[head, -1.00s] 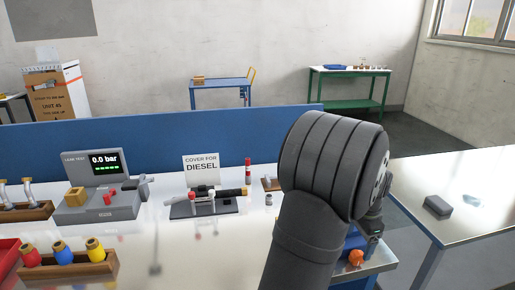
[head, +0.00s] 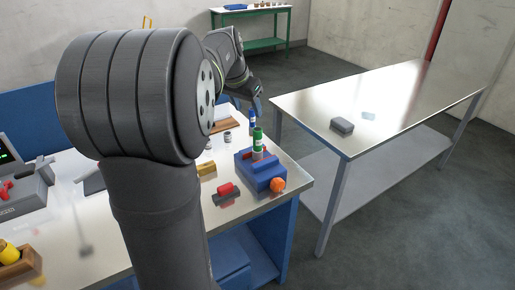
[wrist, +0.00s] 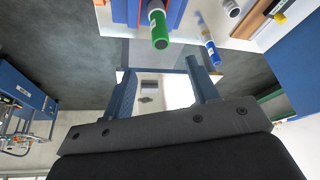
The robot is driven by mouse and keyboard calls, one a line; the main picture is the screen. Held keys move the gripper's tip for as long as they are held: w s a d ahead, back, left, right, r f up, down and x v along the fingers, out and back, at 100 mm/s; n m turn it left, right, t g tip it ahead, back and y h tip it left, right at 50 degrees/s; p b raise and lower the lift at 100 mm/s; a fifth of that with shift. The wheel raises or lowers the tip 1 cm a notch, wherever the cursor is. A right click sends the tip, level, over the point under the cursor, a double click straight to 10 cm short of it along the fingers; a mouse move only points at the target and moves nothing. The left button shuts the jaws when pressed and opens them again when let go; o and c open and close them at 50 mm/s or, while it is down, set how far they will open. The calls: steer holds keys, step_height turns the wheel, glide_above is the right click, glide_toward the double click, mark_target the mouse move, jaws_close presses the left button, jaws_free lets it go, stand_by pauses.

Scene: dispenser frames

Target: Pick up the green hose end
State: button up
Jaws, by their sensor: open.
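The green hose end (head: 258,136) stands upright in a blue block-shaped holder (head: 263,180) near the right end of the workbench. In the wrist view the green end (wrist: 160,32) is near the top, beyond my fingertips. My gripper (wrist: 162,69) is open, with nothing between its two blue fingers. In the head view my gripper (head: 252,90) is small, behind the green hose end and apart from it. A blue and white hose end (head: 252,117) stands just behind the green one; it also shows in the wrist view (wrist: 210,48).
An orange knob (head: 278,184) is on the holder's front. A red-topped piece (head: 225,190) and a yellow block (head: 207,169) lie to its left. A steel table (head: 400,95) with a small dark box (head: 342,126) stands to the right across a gap. My arm hides much of the workbench.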

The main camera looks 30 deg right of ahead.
mark_target(259, 137)
steer(key=x, duration=1.6)
steer(key=shift+f, duration=0.1)
steer(key=shift+c, duration=0.4)
jaws_close()
